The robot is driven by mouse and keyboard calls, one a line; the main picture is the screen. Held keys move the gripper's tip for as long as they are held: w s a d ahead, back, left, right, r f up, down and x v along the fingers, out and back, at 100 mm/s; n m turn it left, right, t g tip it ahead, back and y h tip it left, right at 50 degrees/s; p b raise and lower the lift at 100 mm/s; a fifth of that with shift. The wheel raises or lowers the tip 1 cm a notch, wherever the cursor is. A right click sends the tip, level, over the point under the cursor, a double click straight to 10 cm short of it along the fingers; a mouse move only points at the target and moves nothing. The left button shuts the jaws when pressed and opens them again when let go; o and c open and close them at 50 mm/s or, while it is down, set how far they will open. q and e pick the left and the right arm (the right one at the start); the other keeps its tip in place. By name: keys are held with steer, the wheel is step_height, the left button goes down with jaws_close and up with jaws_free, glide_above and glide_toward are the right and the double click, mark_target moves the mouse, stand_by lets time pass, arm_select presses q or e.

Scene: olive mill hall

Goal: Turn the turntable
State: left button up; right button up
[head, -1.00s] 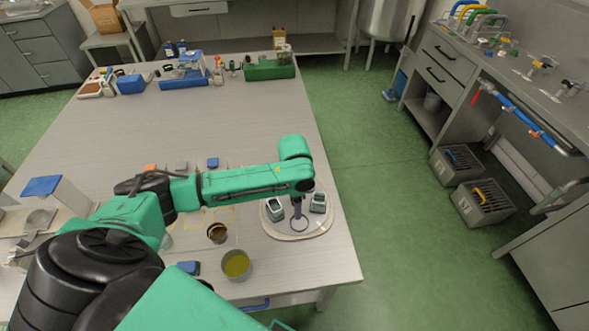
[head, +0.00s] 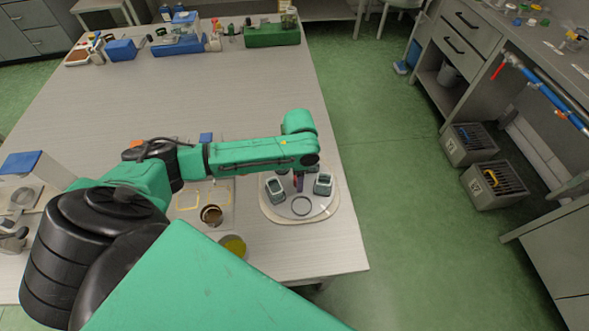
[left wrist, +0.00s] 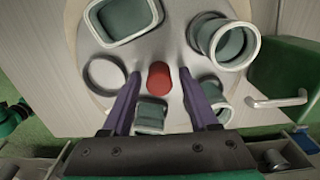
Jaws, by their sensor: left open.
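The turntable (head: 322,211) is a pale round disc near the table's right edge. My right gripper is out of view.
A brown cup (head: 211,215) and a bowl of yellow liquid (head: 233,246) stand left of the turntable, the bowl partly behind my arm. Blue (head: 180,46) and green (head: 272,34) trays stand at the far end. The table's middle is clear.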

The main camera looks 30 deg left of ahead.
arm_select(q)
steer(key=shift+s, duration=0.1)
steer(key=shift+r, duration=0.1)
steer(key=shift+c, duration=0.9)
jaws_close()
steer(key=shift+r+n+p, duration=0.1)
steer(key=shift+n+p, duration=0.3)
steer(key=shift+p, duration=0.2)
steer(key=n+p, duration=0.3)
steer(key=n, duration=0.1)
steer(key=shift+p, duration=0.3)
steer(key=n+p, duration=0.4)
steer(key=n, duration=0.2)
steer(key=shift+d+p, duration=0.1)
steer(key=shift+p, duration=0.25)
steer(key=shift+n, duration=0.5)
steer(key=shift+f, duration=0.2)
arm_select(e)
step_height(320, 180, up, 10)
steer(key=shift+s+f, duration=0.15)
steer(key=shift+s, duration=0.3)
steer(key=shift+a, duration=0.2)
